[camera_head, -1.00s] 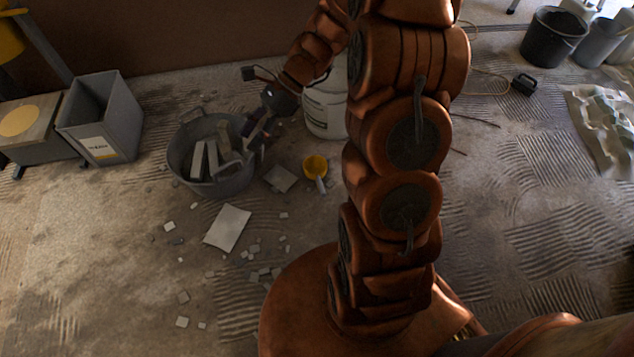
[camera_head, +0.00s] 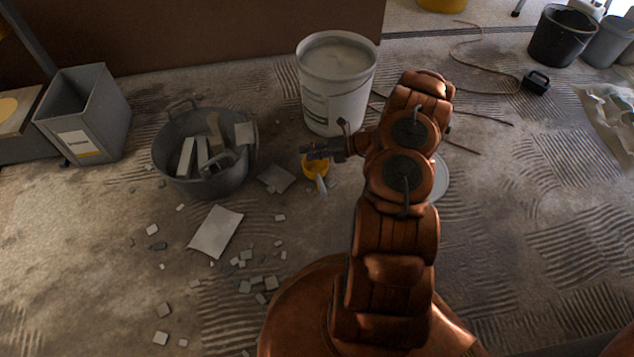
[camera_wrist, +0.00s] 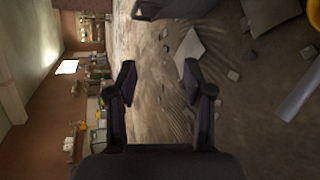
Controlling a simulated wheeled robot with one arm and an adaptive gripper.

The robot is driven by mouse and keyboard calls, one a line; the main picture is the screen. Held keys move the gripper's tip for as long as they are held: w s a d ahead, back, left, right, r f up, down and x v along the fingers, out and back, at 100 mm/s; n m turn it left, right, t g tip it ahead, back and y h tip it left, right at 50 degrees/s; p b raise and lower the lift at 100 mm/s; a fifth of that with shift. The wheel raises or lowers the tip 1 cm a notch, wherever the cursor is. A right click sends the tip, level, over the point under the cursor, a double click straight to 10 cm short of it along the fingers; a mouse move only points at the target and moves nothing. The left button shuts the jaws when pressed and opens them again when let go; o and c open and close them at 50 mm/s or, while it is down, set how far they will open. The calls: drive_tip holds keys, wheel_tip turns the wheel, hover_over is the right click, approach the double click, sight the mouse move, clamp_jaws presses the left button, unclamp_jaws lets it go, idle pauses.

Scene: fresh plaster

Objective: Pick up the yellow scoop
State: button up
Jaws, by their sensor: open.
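The yellow scoop (camera_head: 316,168) lies on the floor between the grey tub and the white bucket, its pale handle pointing towards me. My gripper (camera_head: 308,150) is open and empty, pointing left in the head view, and overlaps the far side of the scoop's bowl in the picture. In the wrist view, which is turned sideways, the open fingers (camera_wrist: 158,72) have nothing between them. There the scoop's yellow edge (camera_wrist: 314,12) and its handle (camera_wrist: 301,90) show at the right border, off to the side of the fingers.
A grey tub of rubble (camera_head: 205,185) stands left of the scoop and a tall white bucket (camera_head: 338,100) behind it. A flat grey piece (camera_head: 276,178) lies beside the scoop. A pale tile (camera_head: 216,231) and several chips lie nearer; floor to the right is mostly clear.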

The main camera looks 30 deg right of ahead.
sight(320, 181)
drive_tip(key=shift+s+d+f+m+t+h+b, duration=0.45)
drive_tip(key=shift+d+f+m+b, duration=0.85)
drive_tip(key=shift+f, duration=2.1)
drive_tip(key=shift+s+d+f+m+t+h+b, duration=0.2)
drive_tip(key=shift+d+f+m+t+h+b, duration=0.8)
drive_tip(key=shift+f, duration=2.45)
drive_tip(key=shift+s+d+f+m+t+h+b, duration=0.25)
drive_tip(key=shift+d+f+m+b, duration=1.4)
drive_tip(key=shift+f, duration=1.75)
drive_tip(key=shift+m, duration=0.25)
drive_tip(key=shift+a+b+x, duration=0.15)
drive_tip(key=shift+b+x, duration=0.3)
drive_tip(key=shift+x, duration=0.65)
drive_tip(key=shift+a+b+x, duration=0.15)
drive_tip(key=shift+b+x, duration=0.3)
drive_tip(key=shift+x, duration=0.7)
drive_tip(key=shift+s+r, duration=0.15)
drive_tip(key=shift+s, duration=0.05)
clamp_jaws()
